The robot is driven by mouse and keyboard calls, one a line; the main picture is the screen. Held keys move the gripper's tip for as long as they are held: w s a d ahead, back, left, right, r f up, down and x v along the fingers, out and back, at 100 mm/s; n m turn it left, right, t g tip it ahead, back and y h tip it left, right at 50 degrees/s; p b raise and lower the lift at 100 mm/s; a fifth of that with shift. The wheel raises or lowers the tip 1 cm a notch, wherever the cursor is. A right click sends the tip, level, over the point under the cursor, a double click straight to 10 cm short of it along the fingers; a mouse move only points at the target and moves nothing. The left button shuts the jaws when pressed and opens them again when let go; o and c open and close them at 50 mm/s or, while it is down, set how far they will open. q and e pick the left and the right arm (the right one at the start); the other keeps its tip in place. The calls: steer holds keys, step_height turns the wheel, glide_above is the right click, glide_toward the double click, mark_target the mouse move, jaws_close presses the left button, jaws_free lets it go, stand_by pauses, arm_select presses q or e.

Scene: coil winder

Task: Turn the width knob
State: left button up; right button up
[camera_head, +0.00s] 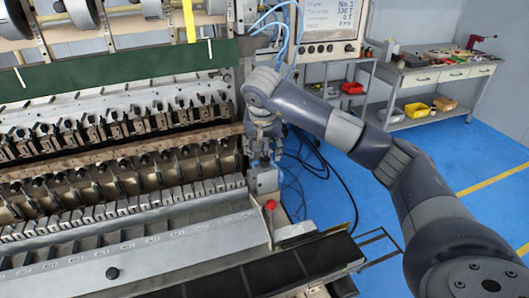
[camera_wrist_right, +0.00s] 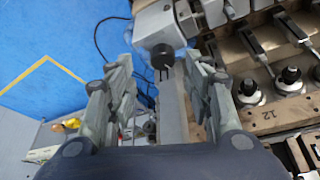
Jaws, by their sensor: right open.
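In the right wrist view a dark round knob (camera_wrist_right: 162,56) sticks out of a light grey cylindrical housing (camera_wrist_right: 157,25) at the machine's end. I see no readable label on it, so I cannot confirm that it is the width knob. My right gripper (camera_wrist_right: 158,68) is open, with one finger on each side of the line to the knob and nothing held. The knob looks beyond the fingertips, with no clear contact. In the head view my right gripper (camera_head: 264,152) points down at the right end of the coil winder (camera_head: 130,258). My left gripper is not in view.
A red ball-topped lever (camera_head: 271,205) stands just below the right gripper. A black knob (camera_head: 112,272) sits on the front cover. Cables hang beside the machine's right end. A control screen (camera_head: 330,14) is behind.

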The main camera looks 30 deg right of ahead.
mark_target(264, 158)
steer(key=x, duration=0.2)
steer(key=p+x, duration=0.1)
steer(key=x, duration=0.1)
steer(key=shift+w+f, duration=0.1)
steer(key=shift+w, duration=0.25)
steer(key=shift+f, duration=0.3)
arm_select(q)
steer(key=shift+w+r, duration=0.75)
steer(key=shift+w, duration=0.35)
arm_select(e)
steer(key=shift+c, duration=0.2)
steer(key=c, duration=0.9)
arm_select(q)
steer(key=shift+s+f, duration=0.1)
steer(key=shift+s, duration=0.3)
arm_select(e)
steer(key=shift+c, duration=0.4)
